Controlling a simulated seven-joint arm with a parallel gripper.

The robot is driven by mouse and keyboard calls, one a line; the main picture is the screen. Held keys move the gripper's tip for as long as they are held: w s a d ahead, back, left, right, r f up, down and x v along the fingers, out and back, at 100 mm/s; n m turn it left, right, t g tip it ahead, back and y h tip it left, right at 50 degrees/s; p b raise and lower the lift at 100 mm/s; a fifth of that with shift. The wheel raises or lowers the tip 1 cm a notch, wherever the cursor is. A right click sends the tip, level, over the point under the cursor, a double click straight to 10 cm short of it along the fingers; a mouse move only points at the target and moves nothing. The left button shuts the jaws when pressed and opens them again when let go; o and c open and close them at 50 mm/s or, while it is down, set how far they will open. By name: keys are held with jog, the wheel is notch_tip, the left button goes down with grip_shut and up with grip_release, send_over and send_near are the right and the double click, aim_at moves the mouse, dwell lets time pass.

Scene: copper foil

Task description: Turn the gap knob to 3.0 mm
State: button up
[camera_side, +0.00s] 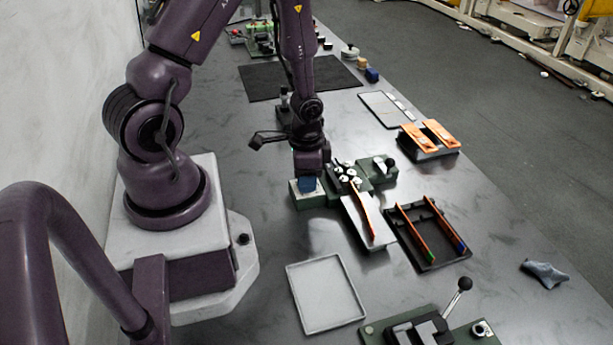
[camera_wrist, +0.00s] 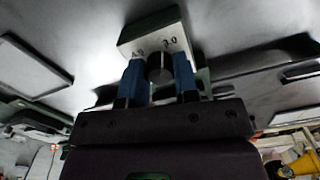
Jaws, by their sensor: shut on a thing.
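The gap knob (camera_wrist: 160,70) is a dark round knob on a light plate (camera_wrist: 142,47) with handwritten numbers. The right-hand number looks like 3.0 or 2.0; the left one is partly hidden and unclear. My gripper (camera_wrist: 159,76) has its blue fingers on both sides of the knob and is shut on it. In the side view my gripper (camera_side: 307,183) points down onto a green block (camera_side: 313,201) at the left end of the roller unit (camera_side: 346,174), and the knob is hidden there.
A copper strip (camera_side: 362,212) lies on a pale chute in front of the rollers. A black rack (camera_side: 430,262) with strips stands to its right. A white tray (camera_side: 325,293) and a lever device (camera_side: 458,297) are nearer. A grey-blue cloth (camera_side: 545,273) lies at the right.

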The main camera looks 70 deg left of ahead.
jog(key=shift+m, duration=1.2)
jog(key=o, duration=0.9)
notch_tip(320, 180, up, 13)
